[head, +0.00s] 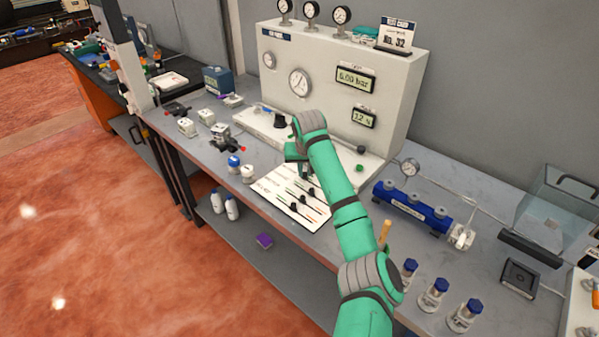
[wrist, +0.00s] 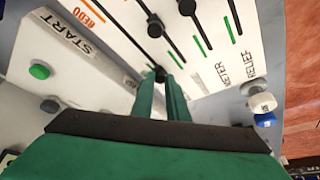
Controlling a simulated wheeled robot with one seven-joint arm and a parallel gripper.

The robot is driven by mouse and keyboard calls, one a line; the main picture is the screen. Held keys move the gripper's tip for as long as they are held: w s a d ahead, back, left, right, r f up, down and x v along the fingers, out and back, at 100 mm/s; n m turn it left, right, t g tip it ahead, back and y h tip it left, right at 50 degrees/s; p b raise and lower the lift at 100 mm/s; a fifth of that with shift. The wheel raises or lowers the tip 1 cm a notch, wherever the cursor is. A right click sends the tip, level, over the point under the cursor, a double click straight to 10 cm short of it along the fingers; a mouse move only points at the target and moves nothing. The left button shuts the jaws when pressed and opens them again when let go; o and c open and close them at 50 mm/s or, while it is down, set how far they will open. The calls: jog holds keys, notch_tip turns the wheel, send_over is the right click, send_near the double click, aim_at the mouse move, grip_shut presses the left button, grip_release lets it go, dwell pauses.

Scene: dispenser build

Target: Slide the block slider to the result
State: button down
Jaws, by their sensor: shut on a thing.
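The white slider panel (head: 275,205) lies on the bench in front of the test stand, with several black knobs on slots. In the wrist view the panel (wrist: 215,70) shows dark slots, green marks and an orange mark by REDO. My gripper (wrist: 162,82) has its green fingers close together, shut on a small black slider knob (wrist: 160,74), mostly hidden between the tips. The label by this knob is partly covered, so I cannot read which slider it is. Two other black knobs, one (wrist: 154,28) and another (wrist: 187,7), sit farther up. In the head view my gripper (head: 302,172) is over the panel's back end.
A green button (wrist: 39,71) and a grey button (wrist: 50,105) are left of my fingers. White and blue-capped pieces (head: 234,163) stand left of the panel. A blue manifold (head: 410,207) and blue-capped bottles (head: 434,295) stand to the right. The gauge stand (head: 330,85) rises behind.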

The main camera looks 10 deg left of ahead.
jog(key=shift+w+a+r, duration=0.1)
jog(key=shift+a, duration=0.1)
jog(key=c, duration=1.7)
grip_release()
jog(key=v, duration=1)
jog(key=shift+s+d+r, duration=0.1)
jog(key=shift+s+r, duration=0.1)
jog(key=shift+r, duration=0.1)
